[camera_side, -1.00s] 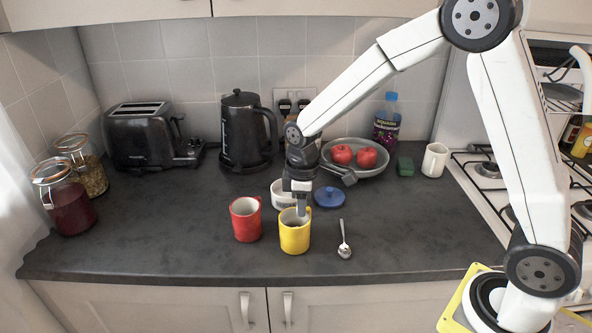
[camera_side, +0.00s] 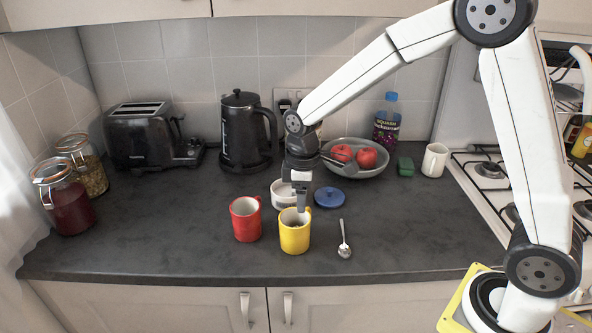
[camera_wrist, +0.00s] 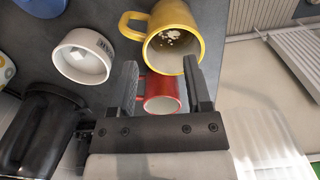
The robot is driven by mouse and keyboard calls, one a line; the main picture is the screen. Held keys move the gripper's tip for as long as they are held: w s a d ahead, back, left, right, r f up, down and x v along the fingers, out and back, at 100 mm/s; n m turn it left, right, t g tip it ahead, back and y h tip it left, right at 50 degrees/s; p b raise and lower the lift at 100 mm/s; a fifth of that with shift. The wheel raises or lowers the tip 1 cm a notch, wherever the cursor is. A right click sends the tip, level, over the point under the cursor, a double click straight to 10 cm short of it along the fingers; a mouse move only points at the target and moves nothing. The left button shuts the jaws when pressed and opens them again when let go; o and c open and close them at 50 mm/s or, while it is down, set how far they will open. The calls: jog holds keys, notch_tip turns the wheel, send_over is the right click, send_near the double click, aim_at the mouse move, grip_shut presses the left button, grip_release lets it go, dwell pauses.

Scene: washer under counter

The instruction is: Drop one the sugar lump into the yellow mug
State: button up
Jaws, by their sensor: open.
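The yellow mug (camera_side: 295,236) stands upright on the dark counter. In the wrist view, the yellow mug (camera_wrist: 185,20) shows its opening, with small pale bits at the bottom; I cannot tell if they are a sugar lump. The white sugar bowl (camera_side: 277,197) stands behind the mug. In the wrist view, the sugar bowl (camera_wrist: 64,62) holds white lumps. My gripper (camera_side: 302,205) is just above the yellow mug, pointing down.
A red mug (camera_side: 246,222) stands left of the yellow mug. A spoon (camera_side: 344,243) lies right of it. A blue lid (camera_side: 329,197) lies behind the spoon. A kettle (camera_side: 240,135) and a plate with apples (camera_side: 366,157) stand at the back. The left front counter is clear.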

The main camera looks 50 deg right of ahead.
jog(key=shift+r, duration=2.75)
jog(key=shift+s+f, duration=0.1)
jog(key=shift+s, duration=0.05)
jog(key=s+d+f+m+t, duration=0.1)
jog(key=s+f+m, duration=0.2)
jog(key=s, duration=0.3)
jog(key=s+d+f+m+t, duration=0.1)
jog(key=s+f+m, duration=0.2)
jog(key=s, duration=0.4)
jog(key=shift+s+d+f+m+t, duration=0.3)
jog(key=shift+f+m, duration=0.1)
jog(key=shift+m, duration=0.5)
